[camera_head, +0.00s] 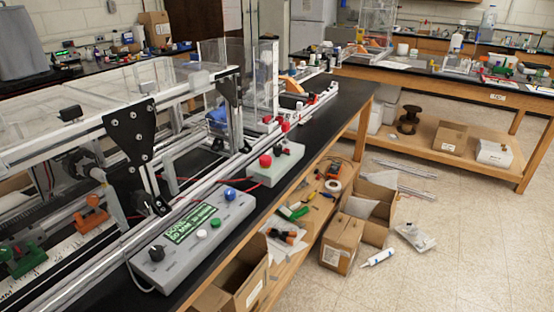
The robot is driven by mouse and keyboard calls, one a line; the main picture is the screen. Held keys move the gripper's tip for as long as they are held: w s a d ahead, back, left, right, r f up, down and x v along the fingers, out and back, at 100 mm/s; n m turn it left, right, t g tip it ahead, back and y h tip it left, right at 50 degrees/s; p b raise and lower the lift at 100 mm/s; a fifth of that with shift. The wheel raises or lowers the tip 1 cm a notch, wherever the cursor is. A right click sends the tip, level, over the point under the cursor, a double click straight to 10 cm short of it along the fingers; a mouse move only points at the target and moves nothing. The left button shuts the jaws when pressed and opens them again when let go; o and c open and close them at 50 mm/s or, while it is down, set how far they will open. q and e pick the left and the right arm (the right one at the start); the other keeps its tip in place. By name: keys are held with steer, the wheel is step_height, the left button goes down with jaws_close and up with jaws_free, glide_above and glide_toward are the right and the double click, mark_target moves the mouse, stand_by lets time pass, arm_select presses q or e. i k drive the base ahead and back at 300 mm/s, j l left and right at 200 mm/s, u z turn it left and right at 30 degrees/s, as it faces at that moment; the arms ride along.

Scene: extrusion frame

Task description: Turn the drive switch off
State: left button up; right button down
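A long grey control box (180,268) lies along the front edge of the black bench beside the extrusion frame (95,135). It has a black knob (156,252) at its near end, a green display (191,223), a white knob (201,234), a green button (215,222) and a blue button (230,193). A smaller grey box (285,165) with a red button (265,160) lies farther along. I cannot read a label that says which control is the drive switch, nor its position. Neither of my grippers is in view.
The black bench top (345,98) has a bare strip along its front edge. A lower shelf holds loose tools (300,212). Open cardboard boxes (343,243) stand on the floor at the bench front. The floor (460,225) to the right is mostly clear.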

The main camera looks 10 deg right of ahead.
mark_target(278, 151)
steer(key=i+l+u, duration=0.1)
steer(key=l, duration=0.25)
steer(key=i+l+u, duration=0.15)
steer(key=l, duration=0.25)
steer(key=i+l+u, duration=0.1)
steer(key=l, duration=0.3)
steer(key=i+l+u, duration=0.15)
steer(key=l, duration=0.25)
steer(key=i, duration=0.1)
